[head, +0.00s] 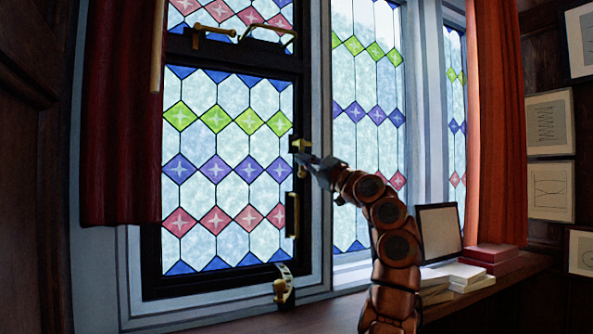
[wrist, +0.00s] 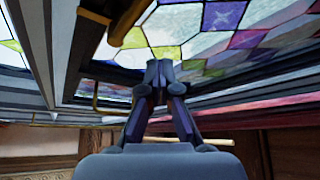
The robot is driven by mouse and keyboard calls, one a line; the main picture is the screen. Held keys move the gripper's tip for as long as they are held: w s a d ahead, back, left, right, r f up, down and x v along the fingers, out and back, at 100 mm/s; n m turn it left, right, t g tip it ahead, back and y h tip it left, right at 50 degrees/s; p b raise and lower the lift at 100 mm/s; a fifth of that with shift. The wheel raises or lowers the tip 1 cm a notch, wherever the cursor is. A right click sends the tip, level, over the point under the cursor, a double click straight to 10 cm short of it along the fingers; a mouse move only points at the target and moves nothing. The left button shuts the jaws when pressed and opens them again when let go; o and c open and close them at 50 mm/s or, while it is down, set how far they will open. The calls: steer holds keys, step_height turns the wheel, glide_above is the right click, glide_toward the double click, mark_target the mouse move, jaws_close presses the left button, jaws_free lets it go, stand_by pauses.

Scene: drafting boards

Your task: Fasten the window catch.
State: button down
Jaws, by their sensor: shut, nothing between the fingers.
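The window is a dark-framed casement (head: 152,262) with patterned coloured glass, at the left in the head view. A small brass fitting, which looks like the catch (head: 300,146), is on the right edge of its frame. My gripper (head: 306,159) is right beside this fitting, with its fingertips shut and empty. I cannot tell whether they touch it. In the wrist view my gripper (wrist: 159,72) points at the glass, fingers together. A blurred brass piece (wrist: 128,18) shows above and left of them. I cannot tell whether the casement is fully closed.
A brass plate or handle (head: 291,213) is lower on the frame edge, and a brass stay (head: 283,288) is at the sill. Brass bars (head: 209,30) cross the top rail. Red curtains (head: 118,120) hang at both sides. Books (head: 492,254) lie on the sill at right.

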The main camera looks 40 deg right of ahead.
steer(key=s, duration=0.2)
steer(key=s+d+b, duration=0.1)
steer(key=s, duration=0.2)
steer(key=shift+s+d, duration=0.2)
steer(key=shift+s, duration=0.15)
